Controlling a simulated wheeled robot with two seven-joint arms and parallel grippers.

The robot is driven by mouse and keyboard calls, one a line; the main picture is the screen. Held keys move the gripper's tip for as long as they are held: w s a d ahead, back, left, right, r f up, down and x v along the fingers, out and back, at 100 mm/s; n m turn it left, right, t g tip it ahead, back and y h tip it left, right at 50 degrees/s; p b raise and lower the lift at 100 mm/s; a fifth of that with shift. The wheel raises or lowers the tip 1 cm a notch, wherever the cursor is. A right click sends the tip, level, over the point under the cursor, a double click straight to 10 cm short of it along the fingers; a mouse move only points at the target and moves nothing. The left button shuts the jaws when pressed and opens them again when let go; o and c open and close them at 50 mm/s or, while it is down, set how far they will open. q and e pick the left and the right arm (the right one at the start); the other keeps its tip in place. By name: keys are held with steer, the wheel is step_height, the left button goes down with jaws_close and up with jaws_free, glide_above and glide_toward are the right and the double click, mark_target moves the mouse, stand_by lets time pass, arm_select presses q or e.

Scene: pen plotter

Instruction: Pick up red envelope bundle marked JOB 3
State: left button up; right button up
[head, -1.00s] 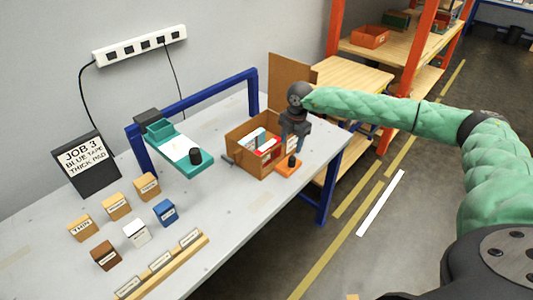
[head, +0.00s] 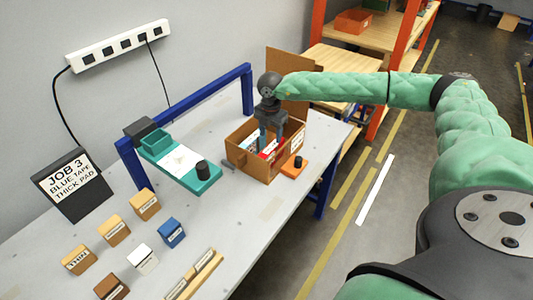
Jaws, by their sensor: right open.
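An open cardboard box (head: 258,167) stands on the grey table and holds upright white, blue and red envelopes. The red envelope bundle (head: 274,147) shows only as a small red patch inside the box, partly covered by my gripper; its marking is too small to read. My right gripper (head: 270,141) points down over the box, its fingers open at the level of the envelopes. I cannot tell if they touch the bundle. My left gripper is out of view.
An orange block with a black knob (head: 296,164) stands right of the box. A teal plotter (head: 190,168) with white paper is at left. Several small labelled blocks (head: 145,203) and a JOB 3 sign (head: 69,185) stand further left. A blue rail (head: 195,100) runs behind.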

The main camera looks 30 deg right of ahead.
mark_target(272, 146)
steer(key=shift+f+b, duration=0.3)
steer(key=shift+f, duration=0.65)
steer(key=shift+s+d+f, duration=0.1)
steer(key=shift+f, duration=0.2)
step_height(272, 146, down, 4)
steer(key=shift+d+f+b, duration=0.1)
steer(key=shift+b, duration=0.55)
steer(key=shift+d+f, duration=0.1)
steer(key=shift+f, duration=0.2)
steer(key=c, duration=1.1)
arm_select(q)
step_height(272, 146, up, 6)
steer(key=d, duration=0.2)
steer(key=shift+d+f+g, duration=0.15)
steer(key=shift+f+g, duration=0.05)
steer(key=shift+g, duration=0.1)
arm_select(e)
steer(key=shift+c, duration=0.2)
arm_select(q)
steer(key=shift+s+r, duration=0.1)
arm_select(e)
steer(key=shift+r, duration=0.15)
